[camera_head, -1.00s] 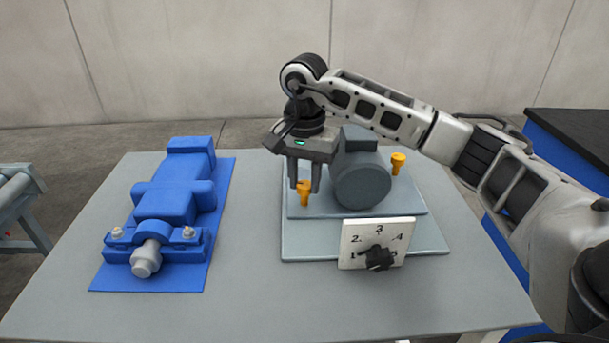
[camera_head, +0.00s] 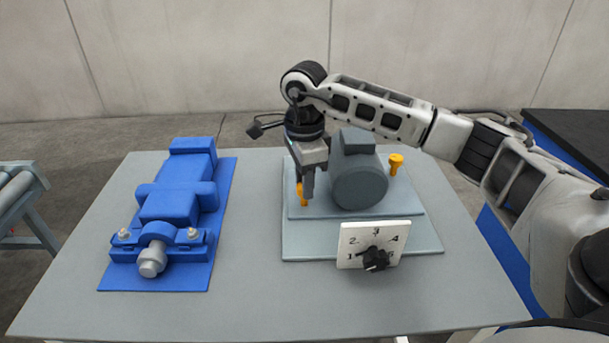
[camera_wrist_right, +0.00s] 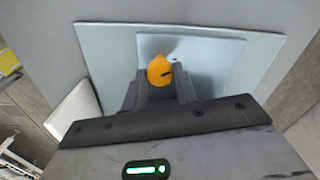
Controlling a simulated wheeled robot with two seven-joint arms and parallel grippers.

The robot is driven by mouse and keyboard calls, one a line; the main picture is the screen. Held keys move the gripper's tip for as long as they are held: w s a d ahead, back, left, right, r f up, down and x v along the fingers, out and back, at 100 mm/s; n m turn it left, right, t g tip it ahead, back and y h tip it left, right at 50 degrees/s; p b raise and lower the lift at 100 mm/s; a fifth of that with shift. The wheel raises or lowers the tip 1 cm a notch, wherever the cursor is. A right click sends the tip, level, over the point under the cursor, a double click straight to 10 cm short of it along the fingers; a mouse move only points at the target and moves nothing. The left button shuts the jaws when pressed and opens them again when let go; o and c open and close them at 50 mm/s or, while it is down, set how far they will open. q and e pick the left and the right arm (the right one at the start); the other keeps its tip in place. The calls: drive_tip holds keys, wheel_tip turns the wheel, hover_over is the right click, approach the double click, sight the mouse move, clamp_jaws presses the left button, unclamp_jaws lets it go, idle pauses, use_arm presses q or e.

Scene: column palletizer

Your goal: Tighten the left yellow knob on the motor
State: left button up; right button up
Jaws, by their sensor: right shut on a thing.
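The grey motor (camera_head: 360,182) stands on a light blue-grey base plate on the table. The left yellow knob (camera_head: 304,204) is upright on that plate, left of the motor, partly hidden by a finger. My right gripper (camera_head: 304,187) points down over it, with its fingers shut on the knob. In the right wrist view, the knob's orange top (camera_wrist_right: 160,70) sits between the two dark fingers (camera_wrist_right: 160,90). A second yellow knob (camera_head: 396,162) stands upright right of the motor, apart from the gripper. My left gripper is out of view.
A white dial panel (camera_head: 372,242) with a black pointer knob stands at the plate's front. A blue machine with a grey shaft (camera_head: 175,204) lies on the left of the grey table (camera_head: 240,310). The table's front is clear. A roller conveyor (camera_head: 17,190) is at far left.

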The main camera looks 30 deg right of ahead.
drive_tip(key=m, duration=0.3)
drive_tip(key=shift+m+p, duration=0.4)
drive_tip(key=shift+m, duration=0.5)
drive_tip(key=o, duration=1)
drive_tip(key=shift+c, duration=0.2)
drive_tip(key=shift+r, duration=0.1)
